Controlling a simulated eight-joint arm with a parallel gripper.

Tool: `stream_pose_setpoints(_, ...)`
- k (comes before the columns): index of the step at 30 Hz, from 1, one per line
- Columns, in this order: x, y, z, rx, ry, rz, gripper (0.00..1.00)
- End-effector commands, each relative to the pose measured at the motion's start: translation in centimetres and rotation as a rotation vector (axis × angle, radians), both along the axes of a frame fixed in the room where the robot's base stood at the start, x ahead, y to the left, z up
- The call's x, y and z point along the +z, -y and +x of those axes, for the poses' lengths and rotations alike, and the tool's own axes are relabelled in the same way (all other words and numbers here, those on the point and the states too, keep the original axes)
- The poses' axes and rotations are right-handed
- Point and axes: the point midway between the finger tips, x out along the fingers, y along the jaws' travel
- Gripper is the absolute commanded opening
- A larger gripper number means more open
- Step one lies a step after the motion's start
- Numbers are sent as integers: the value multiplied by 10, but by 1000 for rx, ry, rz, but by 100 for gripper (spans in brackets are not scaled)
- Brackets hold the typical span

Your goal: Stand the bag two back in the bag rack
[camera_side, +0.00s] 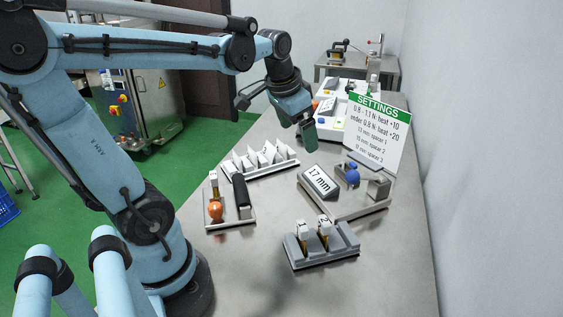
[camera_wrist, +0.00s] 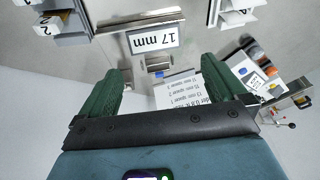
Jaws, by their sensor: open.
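A grey slotted rack (camera_side: 322,262) stands at the front of the table in the side view. Two pieces with white tops and brown lower parts stand in it, marked 1 (camera_side: 303,230) and 2 (camera_side: 324,223). The 2 piece also shows at the upper left of the wrist view (camera_wrist: 42,30). A second rack (camera_side: 280,166) further back holds a row of several white pointed pieces. I cannot tell for sure which is the bag rack. My gripper (camera_side: 305,132) is open and empty, above the table's far part, apart from both racks; its green fingers show in the wrist view (camera_wrist: 160,66).
A metal fixture (camera_side: 362,208) with a blue knob holds a 17 mm block (camera_side: 319,181). A settings sign (camera_side: 378,132) stands behind it. A tray (camera_side: 240,221) with an orange ball and black bar lies left. White equipment (camera_side: 332,125) stands at the back. The front right table is clear.

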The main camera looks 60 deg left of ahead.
Motion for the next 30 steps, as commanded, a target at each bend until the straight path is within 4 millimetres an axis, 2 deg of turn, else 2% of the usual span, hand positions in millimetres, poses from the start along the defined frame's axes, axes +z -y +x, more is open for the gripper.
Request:
stream_pose_setpoints(1,-5,23,-6,-16,41,-4,98)
stream_pose_setpoints(6,-22,75,-24,-32,170,-44,98)
stream_pose_setpoints(12,-39,108,-38,-43,260,-94,98)
stream_pose_setpoints(17,-43,115,-41,-43,281,-109,98)
stream_pose_setpoints(30,-42,115,-41,-43,280,-108,98)
